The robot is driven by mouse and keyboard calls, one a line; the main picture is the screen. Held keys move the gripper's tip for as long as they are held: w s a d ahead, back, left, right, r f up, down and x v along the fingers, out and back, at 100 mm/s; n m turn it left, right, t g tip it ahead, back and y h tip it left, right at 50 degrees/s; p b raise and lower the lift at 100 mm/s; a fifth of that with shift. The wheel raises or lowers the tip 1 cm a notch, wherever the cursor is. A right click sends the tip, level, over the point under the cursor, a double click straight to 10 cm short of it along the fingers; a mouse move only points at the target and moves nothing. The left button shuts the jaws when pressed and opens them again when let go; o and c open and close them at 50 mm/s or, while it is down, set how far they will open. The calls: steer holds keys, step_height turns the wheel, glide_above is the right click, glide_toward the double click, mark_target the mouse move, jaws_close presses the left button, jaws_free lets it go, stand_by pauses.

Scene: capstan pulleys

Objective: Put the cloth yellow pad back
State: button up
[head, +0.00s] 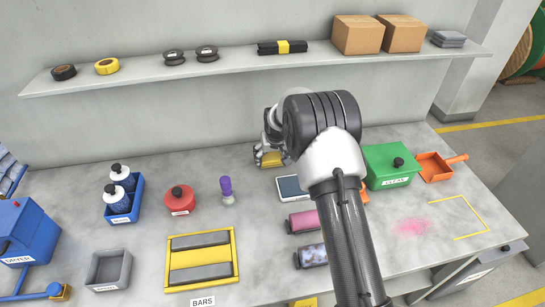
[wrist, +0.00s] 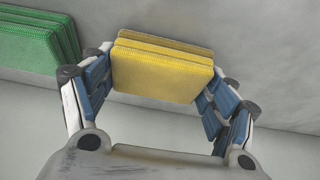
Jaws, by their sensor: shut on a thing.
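My gripper (head: 267,142) is over the back of the bench, left of my arm link. It is shut on a yellow cloth pad (head: 272,159). In the wrist view, the yellow pad (wrist: 160,76) sits between the blue-padded fingers of my gripper (wrist: 163,78), one finger at each side. More yellow edges show close behind its upper edge, like a stack. I cannot tell whether they touch the held pad or are held too. A stack of green cloth pads (wrist: 35,42) is at the upper left, apart from the yellow.
A tablet (head: 292,188) lies in front of my gripper. A purple-capped bottle (head: 227,190) and red pot (head: 180,199) stand left, the green CLEAN box (head: 390,165) right. A shelf (head: 225,76) runs above. The bench back left of my gripper is clear.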

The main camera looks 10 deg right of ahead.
steer(key=shift+f, duration=0.15)
steer(key=o, duration=0.9)
steer(key=shift+o, duration=0.2)
